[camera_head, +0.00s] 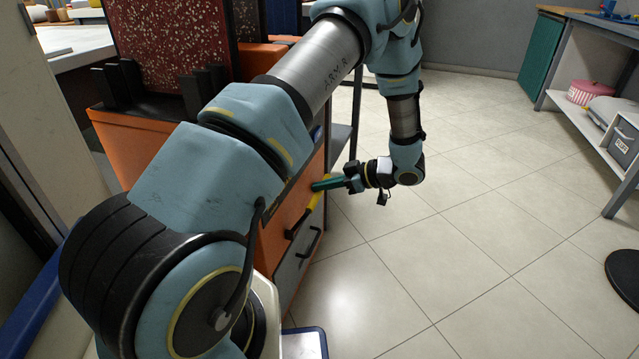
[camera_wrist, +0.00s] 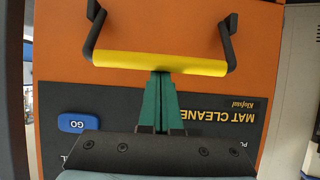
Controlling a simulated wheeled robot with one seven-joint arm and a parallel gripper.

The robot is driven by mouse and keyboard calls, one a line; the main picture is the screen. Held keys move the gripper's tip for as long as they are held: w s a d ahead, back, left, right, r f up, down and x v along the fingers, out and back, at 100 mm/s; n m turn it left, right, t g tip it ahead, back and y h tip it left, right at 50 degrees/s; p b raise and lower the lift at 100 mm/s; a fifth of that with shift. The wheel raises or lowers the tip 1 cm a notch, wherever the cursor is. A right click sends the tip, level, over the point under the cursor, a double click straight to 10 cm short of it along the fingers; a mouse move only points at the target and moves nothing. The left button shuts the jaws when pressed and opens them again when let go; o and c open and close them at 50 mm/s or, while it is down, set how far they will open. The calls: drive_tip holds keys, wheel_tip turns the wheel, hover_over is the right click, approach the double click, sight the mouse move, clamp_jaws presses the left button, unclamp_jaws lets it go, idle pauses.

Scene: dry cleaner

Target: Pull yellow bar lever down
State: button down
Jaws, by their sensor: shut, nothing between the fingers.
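The yellow bar lever (camera_wrist: 160,64) is a yellow cylinder between two bent black arms on the orange front of the mat cleaner. In the head view its yellow bar (camera_head: 315,201) is partly visible just below my fingers. My gripper (camera_wrist: 161,76) has green fingers pressed together and empty. In the wrist view, the fingertips meet the middle of the bar's edge; I cannot tell whether they touch it. In the head view my gripper (camera_head: 318,186) lies at the orange front, just above the bar.
The mat cleaner (camera_head: 278,240) has a dark label panel, upside down in the wrist view, with a blue GO button (camera_wrist: 85,125). A black handle (camera_head: 311,242) sits on the grey panel below. The tiled floor (camera_head: 460,240) to the right is clear. Shelving (camera_head: 600,125) stands farther right.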

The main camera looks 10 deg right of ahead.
drive_tip(key=shift+s+d+f+t+y, duration=0.25)
drive_tip(key=shift+d+f+y, duration=0.15)
drive_tip(key=shift+d+y, duration=0.1)
drive_tip(key=shift+s+d+f+t+y, duration=0.15)
drive_tip(key=shift+s+d+f+y, duration=0.05)
drive_tip(key=shift+d+f+y, duration=0.25)
drive_tip(key=s+d+f+b, duration=0.1)
drive_tip(key=d+f, duration=0.2)
drive_tip(key=f, duration=0.7)
drive_tip(key=shift+s+f, duration=0.35)
drive_tip(key=r+p+v, duration=0.1)
drive_tip(key=v, duration=1.1)
drive_tip(key=shift+w+y, duration=0.25)
drive_tip(key=shift+y, duration=0.1)
drive_tip(key=shift+a+r, duration=0.15)
drive_tip(key=shift+s, duration=0.1)
